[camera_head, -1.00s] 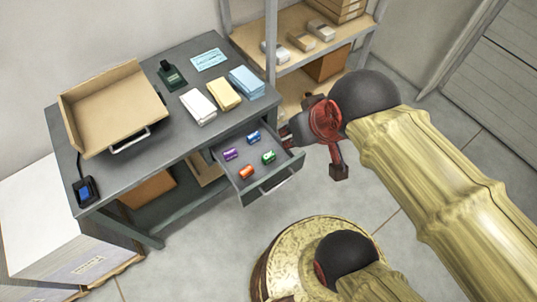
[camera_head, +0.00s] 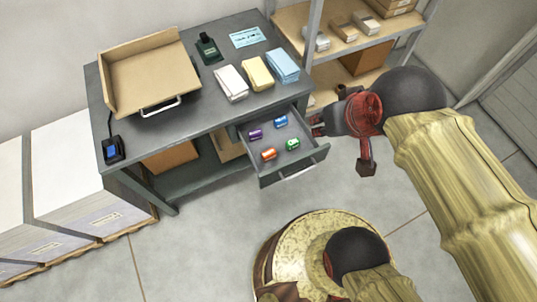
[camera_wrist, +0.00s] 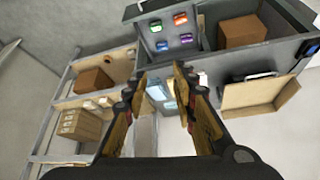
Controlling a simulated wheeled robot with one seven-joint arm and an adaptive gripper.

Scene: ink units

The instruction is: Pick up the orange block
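The orange block (camera_head: 268,154) lies in the open drawer (camera_head: 308,163) of the grey desk, at its front left. The purple block (camera_head: 255,134), blue block (camera_head: 281,121) and green block (camera_head: 292,144) lie around it. In the wrist view the orange block (camera_wrist: 181,19) is near the top, beyond the fingertips. My gripper (camera_wrist: 162,74) is open, its two fingers apart with nothing held between them. In the head view my gripper (camera_head: 318,125) is at the right side of the drawer, apart from the orange block; its fingers are small there.
The desktop (camera_head: 185,118) holds a cardboard tray (camera_head: 150,70), stacks of white, yellow and blue packets, a dark stamp-like item (camera_head: 207,48) and a small device (camera_head: 112,149). A shelf rack (camera_head: 315,40) with boxes stands behind my gripper. Floor before the drawer is clear.

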